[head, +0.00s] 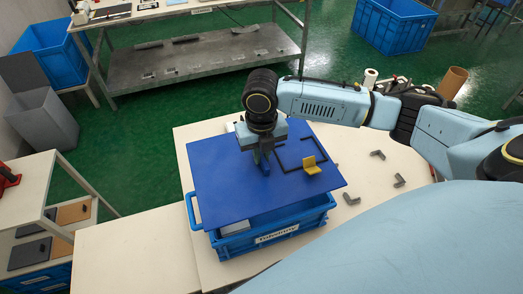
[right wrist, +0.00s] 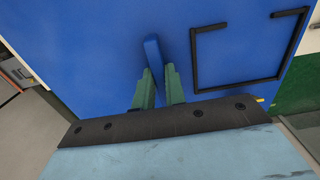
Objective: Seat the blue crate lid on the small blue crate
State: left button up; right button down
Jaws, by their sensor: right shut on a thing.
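The blue crate lid (head: 225,185) is a flat blue panel with a black line outline on its top and a raised blue grip. My right gripper (head: 262,160) is shut on this grip (right wrist: 153,50) from above. The small blue crate (head: 290,232) stands under the lid on the table, with a white label on its front. The lid covers most of the crate opening and lies skewed to it, its right corner reaching past the crate. The crate's front and left rim show below the lid, so the lid appears raised above it. My left gripper is not in view.
Several small grey angle pieces (head: 399,181) lie on the pale table (head: 385,215) to the right. A brown cylinder (head: 453,81) and white roll (head: 370,78) stand at the back right.

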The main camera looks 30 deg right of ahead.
aim_at(261, 173)
jog(key=shift+r+p, duration=0.15)
jog(key=shift+p, duration=0.55)
notch_tip(261, 173, down, 2)
jog(key=shift+f+b, duration=0.1)
jog(key=shift+b, duration=0.5)
jog(key=shift+f+b, duration=1.2)
jog(key=shift+f, duration=2.2)
jog(key=shift+f+b, duration=0.3)
jog(key=shift+f, duration=0.3)
jog(key=c, duration=1.4)
grip_release()
jog(key=shift+o, duration=0.2)
notch_tip(261, 173, up, 13)
jog(key=shift+r+p, duration=0.2)
jog(key=shift+p, duration=0.15)
